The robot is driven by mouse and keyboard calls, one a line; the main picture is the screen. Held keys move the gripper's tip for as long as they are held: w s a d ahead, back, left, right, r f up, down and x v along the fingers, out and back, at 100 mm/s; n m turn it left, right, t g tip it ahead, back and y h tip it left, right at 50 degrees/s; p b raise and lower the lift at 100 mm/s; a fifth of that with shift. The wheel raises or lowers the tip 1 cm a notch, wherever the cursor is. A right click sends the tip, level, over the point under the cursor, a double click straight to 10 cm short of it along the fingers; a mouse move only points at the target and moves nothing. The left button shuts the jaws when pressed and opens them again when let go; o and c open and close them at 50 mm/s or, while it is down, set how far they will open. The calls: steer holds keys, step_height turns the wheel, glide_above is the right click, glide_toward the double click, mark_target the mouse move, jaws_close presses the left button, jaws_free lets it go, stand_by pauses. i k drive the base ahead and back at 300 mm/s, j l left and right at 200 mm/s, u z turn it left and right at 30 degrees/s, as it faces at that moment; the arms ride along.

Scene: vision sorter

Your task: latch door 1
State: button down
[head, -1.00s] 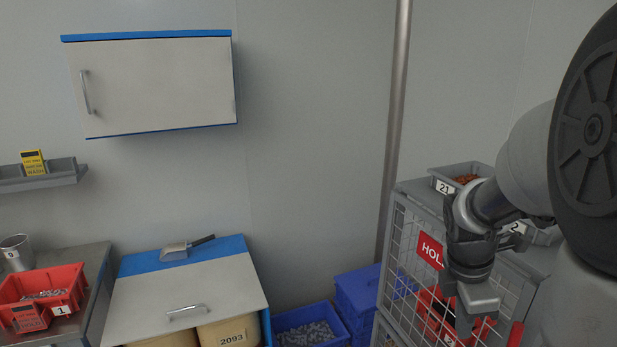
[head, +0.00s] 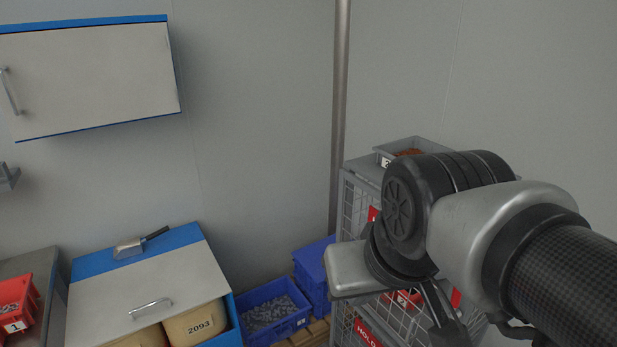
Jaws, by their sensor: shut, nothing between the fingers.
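A grey wire-mesh cage (head: 350,205) with red HOLD signs (head: 368,334) stands right of the middle, largely behind my arm. Its mesh front (head: 394,325) shows in part, with red bins inside. I cannot read a door number, and the latch is hidden or too small to tell. My gripper (head: 446,322) is in front of the cage at the lower right, pointing down, shut and empty. I cannot tell whether it touches the mesh.
A grey bin (head: 418,142) sits on the cage. Blue crates (head: 311,270) and a blue bin of grey parts (head: 270,318) stand left of it. A blue-edged cabinet (head: 95,80) hangs on the wall above a lidded bench (head: 150,290) with a scoop (head: 130,247).

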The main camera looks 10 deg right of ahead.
mark_target(455, 300)
steer(key=k+j+z, duration=0.1)
steer(key=z, duration=0.3)
steer(key=k+j+z, duration=0.15)
steer(key=z, duration=0.3)
steer(key=k+z, duration=0.1)
steer(key=z, duration=0.3)
steer(key=i+j+z, duration=0.2)
steer(key=j+z, duration=0.15)
steer(key=j, duration=0.15)
steer(key=i+j+z, duration=0.2)
steer(key=k+j, duration=0.05)
steer(key=j, duration=0.05)
